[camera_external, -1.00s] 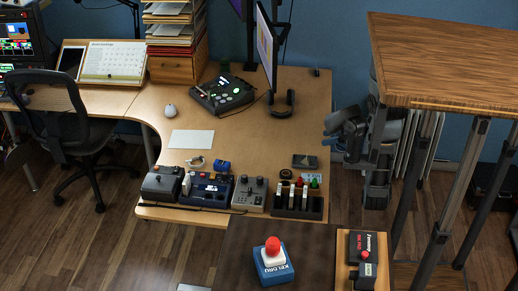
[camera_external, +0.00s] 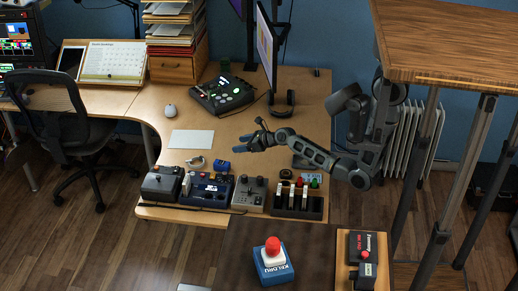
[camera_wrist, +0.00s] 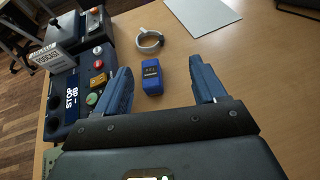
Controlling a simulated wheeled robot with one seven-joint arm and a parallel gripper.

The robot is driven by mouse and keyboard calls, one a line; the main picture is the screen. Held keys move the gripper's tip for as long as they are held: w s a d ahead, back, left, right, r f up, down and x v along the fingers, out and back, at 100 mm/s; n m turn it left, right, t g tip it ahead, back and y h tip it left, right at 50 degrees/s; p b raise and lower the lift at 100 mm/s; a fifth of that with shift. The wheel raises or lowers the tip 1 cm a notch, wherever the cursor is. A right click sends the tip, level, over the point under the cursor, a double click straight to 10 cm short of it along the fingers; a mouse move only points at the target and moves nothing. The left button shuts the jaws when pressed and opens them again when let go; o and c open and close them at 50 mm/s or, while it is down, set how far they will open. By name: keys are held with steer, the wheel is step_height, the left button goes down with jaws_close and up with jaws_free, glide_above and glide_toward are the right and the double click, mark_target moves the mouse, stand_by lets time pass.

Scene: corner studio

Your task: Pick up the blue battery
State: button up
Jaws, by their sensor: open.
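The blue battery (camera_wrist: 152,77) lies on the wooden desk. In the wrist view it shows between the two open blue fingers of my gripper (camera_wrist: 165,88), apart from both and nearer the left finger. In the external view the battery (camera_external: 222,165) is a small blue block behind the row of control boxes. There my gripper (camera_external: 257,144) is over the desk, to the right of the battery and farther back in the picture. The jaws are empty.
A grey ring-shaped clamp (camera_wrist: 150,40) lies close to the battery. A dark blue control box with buttons (camera_wrist: 68,100) stands left of it in the wrist view. A white sheet (camera_wrist: 203,13) lies flat on the desk. Bare desk is to the battery's right.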

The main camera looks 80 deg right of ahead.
steer(key=w+a, duration=0.3)
glide_toward(222, 163)
steer(key=w, duration=0.1)
steer(key=w+f, duration=0.1)
steer(key=shift+w+d+f+t, duration=0.2)
steer(key=shift+w+f+t, duration=0.1)
steer(key=shift+b+x, duration=0.3)
steer(key=shift+x, duration=0.85)
steer(key=shift+b+x, duration=0.95)
steer(key=shift+x, duration=1.8)
steer(key=shift+d, duration=0.2)
steer(key=c, duration=1.2)
